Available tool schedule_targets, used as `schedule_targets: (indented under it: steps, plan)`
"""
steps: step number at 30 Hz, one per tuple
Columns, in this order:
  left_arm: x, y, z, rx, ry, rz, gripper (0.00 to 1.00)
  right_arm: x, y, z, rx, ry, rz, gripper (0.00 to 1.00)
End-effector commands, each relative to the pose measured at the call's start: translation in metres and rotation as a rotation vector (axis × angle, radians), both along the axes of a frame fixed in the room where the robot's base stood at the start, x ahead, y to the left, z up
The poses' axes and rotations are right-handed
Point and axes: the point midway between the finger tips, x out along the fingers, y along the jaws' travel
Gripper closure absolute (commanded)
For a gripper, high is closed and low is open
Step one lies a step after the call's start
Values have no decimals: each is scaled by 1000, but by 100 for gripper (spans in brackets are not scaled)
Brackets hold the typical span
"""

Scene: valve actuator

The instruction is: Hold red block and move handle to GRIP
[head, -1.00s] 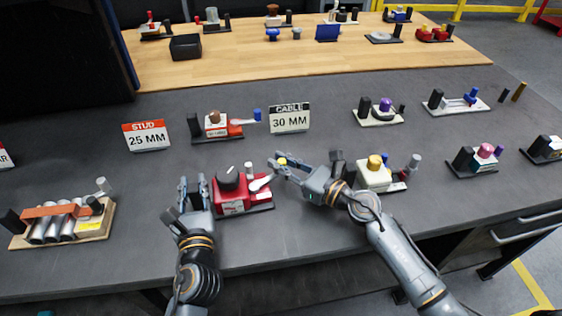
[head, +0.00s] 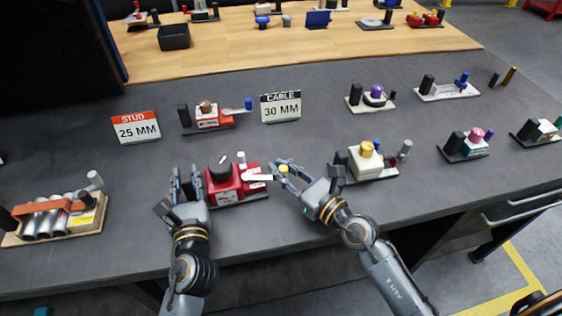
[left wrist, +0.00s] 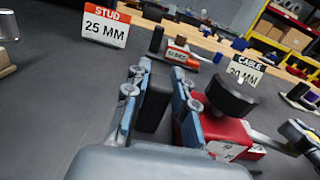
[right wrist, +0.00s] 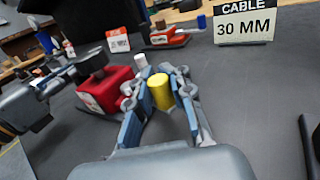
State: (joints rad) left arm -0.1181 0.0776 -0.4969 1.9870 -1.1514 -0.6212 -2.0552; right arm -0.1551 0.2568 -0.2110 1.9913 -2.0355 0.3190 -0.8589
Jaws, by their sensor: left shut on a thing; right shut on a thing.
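The red block (head: 236,188) stands on a dark base with a round black knob (head: 218,170) on top. A white handle (head: 258,178) reaches right from it to a yellow knob (head: 284,169). My left gripper (head: 187,178) is at the block's left side, shut on the upright black post (left wrist: 155,102) beside the block. My right gripper (head: 281,173) is shut on the yellow knob, which shows between its fingers in the right wrist view (right wrist: 162,92). Any GRIP marking is too small to read.
A cream block with a gold knob (head: 368,162) stands just right of my right gripper. Behind are a smaller red device (head: 207,116), the STUD 25 MM sign (head: 136,128) and the CABLE 30 MM sign (head: 281,107).

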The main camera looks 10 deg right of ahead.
Motion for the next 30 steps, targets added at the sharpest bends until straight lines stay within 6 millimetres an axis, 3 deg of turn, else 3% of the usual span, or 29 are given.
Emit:
schedule_targets:
  steps: [12,28,29,30]
  plan:
    - [1,5,-2,2,4,13,100,-15,2,-3,-3,5,-3,100]
    - [1,5,-1,4,2,14,100,-15,1,-2,-3,3,-6,100]
    - [1,5,-1,4,2,14,100,-15,1,-2,-3,3,-6,79]
    - [1,5,-1,4,2,14,100,-15,1,-2,-3,3,-6,70]
